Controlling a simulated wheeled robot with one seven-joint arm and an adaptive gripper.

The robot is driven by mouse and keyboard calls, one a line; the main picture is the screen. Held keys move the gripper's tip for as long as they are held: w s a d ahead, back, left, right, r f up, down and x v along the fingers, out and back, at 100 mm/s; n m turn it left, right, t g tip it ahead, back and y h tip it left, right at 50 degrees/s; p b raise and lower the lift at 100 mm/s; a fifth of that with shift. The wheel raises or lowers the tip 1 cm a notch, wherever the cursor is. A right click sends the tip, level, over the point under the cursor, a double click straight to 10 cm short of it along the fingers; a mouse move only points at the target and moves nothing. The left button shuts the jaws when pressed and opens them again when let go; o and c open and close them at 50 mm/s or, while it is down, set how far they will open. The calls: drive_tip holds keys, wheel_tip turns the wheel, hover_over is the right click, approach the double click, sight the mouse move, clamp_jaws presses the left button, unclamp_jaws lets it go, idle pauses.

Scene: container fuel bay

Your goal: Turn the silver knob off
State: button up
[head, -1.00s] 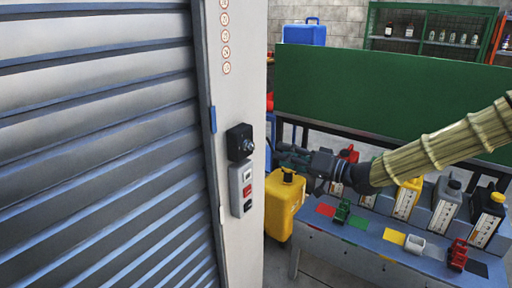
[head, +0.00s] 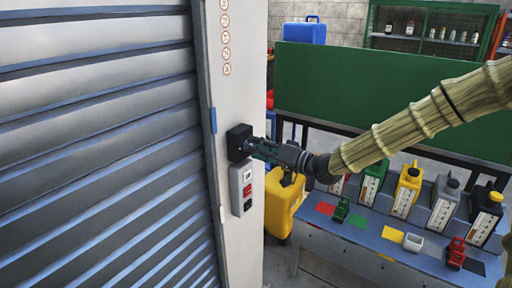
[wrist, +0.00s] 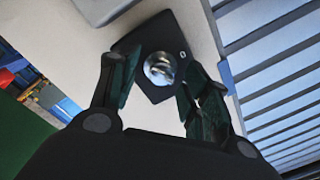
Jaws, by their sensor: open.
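The silver knob (wrist: 160,68) sits on a black square box in the wrist view, with a small mark near the box's corner. In the head view the black box (head: 237,142) is mounted on the pale post beside the shutter, and my gripper hides the knob there. My gripper (wrist: 158,92) is open, with one finger on each side of the knob in the wrist view. I cannot tell whether either finger touches it. In the head view my gripper (head: 254,146) reaches the box from the right.
A grey switch panel (head: 241,189) with red and black buttons is just below the box. The slatted shutter (head: 100,150) fills the left. A yellow can (head: 284,207) stands behind the post. A blue table (head: 400,262) with several canisters is at right.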

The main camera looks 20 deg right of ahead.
drive_tip(key=shift+w+a, duration=0.25)
drive_tip(key=shift+a, duration=0.05)
clamp_jaws()
drive_tip(key=shift+n, duration=0.3)
drive_tip(key=n+b, duration=0.7)
drive_tip(key=n, duration=0.3)
drive_tip(key=shift+n+h, duration=0.3)
drive_tip(key=shift+n, duration=0.1)
drive_tip(key=shift+r, duration=0.1)
idle(0.4)
